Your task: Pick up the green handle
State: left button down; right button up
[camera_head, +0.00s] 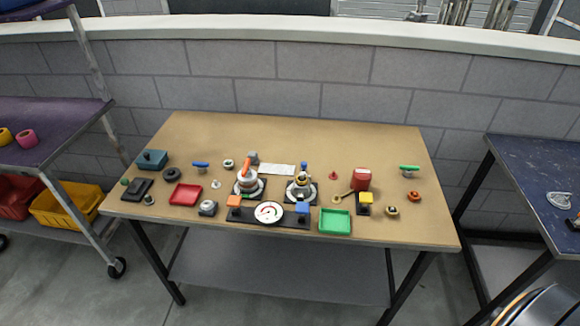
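The green handle (409,168) is a short green bar on a small post. It stands near the right edge of the wooden table (290,140), with clear tabletop just around it. A small orange-red knob (414,196) is in front of it. Neither of my grippers shows in the head view, so nothing is seen touching the handle.
Left of the handle are a red block (362,179) and a yellow block (366,198). A green tray (335,222), a red tray (185,195) and a dial (269,212) lie along the front. The table's back strip is clear. A cart (50,125) stands left, a dark table (535,175) right.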

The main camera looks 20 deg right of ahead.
aim_at(404, 168)
jog(key=z, duration=1.65)
jog(key=i+j+u, duration=0.6)
jog(key=i, duration=0.2)
jog(key=k+l+u, duration=0.25)
jog(key=l, duration=0.25)
jog(key=l+u, duration=0.2)
jog(key=l, duration=0.25)
jog(key=k+l+u, duration=0.25)
jog(key=l, duration=0.2)
jog(key=k+l+u, duration=0.25)
jog(key=l, duration=0.15)
